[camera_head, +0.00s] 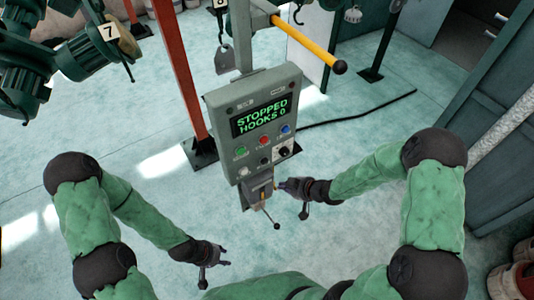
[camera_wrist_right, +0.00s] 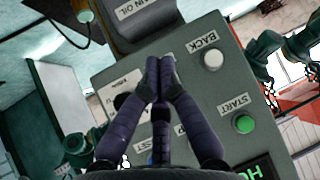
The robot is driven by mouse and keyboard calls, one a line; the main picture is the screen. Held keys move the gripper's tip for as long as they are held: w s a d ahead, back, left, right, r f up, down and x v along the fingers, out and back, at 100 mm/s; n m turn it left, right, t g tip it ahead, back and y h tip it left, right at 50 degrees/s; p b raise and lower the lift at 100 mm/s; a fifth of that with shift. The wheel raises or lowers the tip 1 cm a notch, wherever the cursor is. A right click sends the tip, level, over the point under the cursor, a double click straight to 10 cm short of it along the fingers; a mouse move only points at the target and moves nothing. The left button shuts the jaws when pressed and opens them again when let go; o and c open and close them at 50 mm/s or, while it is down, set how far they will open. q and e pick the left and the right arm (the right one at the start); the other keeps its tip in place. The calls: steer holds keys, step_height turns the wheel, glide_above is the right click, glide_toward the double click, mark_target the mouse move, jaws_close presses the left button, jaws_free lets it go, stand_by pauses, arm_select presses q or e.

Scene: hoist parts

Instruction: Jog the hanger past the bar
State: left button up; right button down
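The grey control box (camera_head: 252,115) stands in the middle of the head view, its screen (camera_head: 263,117) reading "STOPPED HOOKS 0". It has a green START button (camera_wrist_right: 243,124), a white BACK button (camera_wrist_right: 211,60), red and blue buttons and a black knob (camera_head: 284,151). The yellow bar (camera_head: 305,42) with a black end sticks out above the box. A grey hanger plate (camera_head: 224,58) hangs left of the bar. My right gripper (camera_wrist_right: 159,62) has its fingertips together, empty, just before the panel beside BACK; contact is unclear. My left gripper (camera_head: 227,262) is low, away from the box; its fingers are too small to read.
An orange post (camera_head: 181,75) stands left of the box. Green machinery with a "7" tag (camera_head: 109,32) is at upper left. A black cable (camera_head: 360,112) lies on the floor to the right. A dark cabinet (camera_head: 500,130) stands at the right. Floor at left is clear.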

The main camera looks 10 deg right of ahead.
steer(key=shift+r, duration=0.1)
stand_by(0.3)
steer(key=w+a, duration=0.3)
steer(key=w, duration=0.5)
steer(key=shift+w, duration=0.15)
steer(key=shift+w, duration=0.1)
stand_by(1.5)
steer(key=shift+w+a, duration=0.1)
steer(key=shift+w, duration=0.2)
steer(key=shift+w+a, duration=0.15)
steer(key=shift+w, duration=0.25)
stand_by(2.5)
steer(key=shift+s, duration=0.1)
steer(key=shift+s+d, duration=0.3)
steer(key=shift+s, duration=0.4)
steer(key=shift+s+d, duration=0.3)
steer(key=shift+s, duration=0.5)
steer(key=shift+s+d, duration=0.25)
steer(key=shift+s, duration=0.55)
steer(key=shift+s+d, duration=0.3)
steer(key=shift+s, duration=0.5)
